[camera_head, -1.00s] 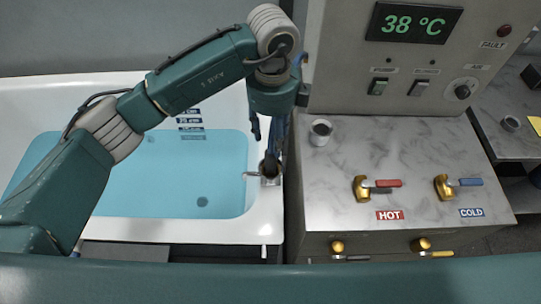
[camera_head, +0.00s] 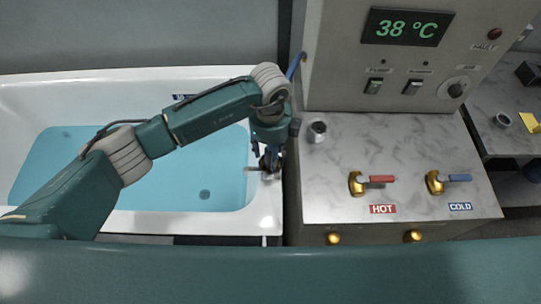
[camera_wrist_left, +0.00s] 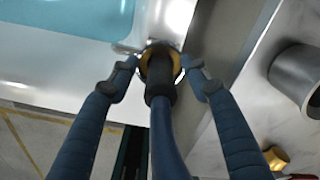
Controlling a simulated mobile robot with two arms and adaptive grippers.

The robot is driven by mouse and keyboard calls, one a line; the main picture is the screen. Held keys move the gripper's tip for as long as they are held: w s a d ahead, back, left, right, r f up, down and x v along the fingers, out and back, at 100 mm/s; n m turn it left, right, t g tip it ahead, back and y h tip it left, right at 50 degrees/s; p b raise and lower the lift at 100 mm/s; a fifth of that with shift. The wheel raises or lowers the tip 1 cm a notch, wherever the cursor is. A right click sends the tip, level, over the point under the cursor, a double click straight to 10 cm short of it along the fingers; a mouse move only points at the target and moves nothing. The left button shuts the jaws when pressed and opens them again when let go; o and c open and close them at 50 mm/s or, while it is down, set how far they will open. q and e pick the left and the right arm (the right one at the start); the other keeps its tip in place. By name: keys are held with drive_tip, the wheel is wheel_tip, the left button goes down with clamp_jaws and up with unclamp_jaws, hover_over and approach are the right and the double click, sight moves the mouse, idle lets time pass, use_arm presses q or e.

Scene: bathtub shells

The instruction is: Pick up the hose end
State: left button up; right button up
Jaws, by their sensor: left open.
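The hose end (camera_wrist_left: 160,72), a dark nozzle with a brass ring and black collar, shows in the left wrist view at the tub's rim (camera_wrist_left: 183,18). A blue hose (camera_wrist_left: 166,145) runs from it toward the bottom of that view. My left gripper (camera_wrist_left: 162,72) is open, with one finger on each side of the hose end. I cannot tell whether either finger touches it. In the head view my left gripper (camera_head: 268,158) is over the tub's right rim and largely hides the hose end. My right gripper is not in view.
The bathtub (camera_head: 110,222) holds blue water. To its right is a marble counter (camera_head: 338,195) with a metal cup (camera_head: 317,131), a red HOT valve (camera_head: 370,182) and a blue COLD valve (camera_head: 447,180). A control panel (camera_head: 405,75) reading 38 °C stands behind.

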use_arm(q)
clamp_jaws()
drive_tip(key=shift+r, duration=0.1)
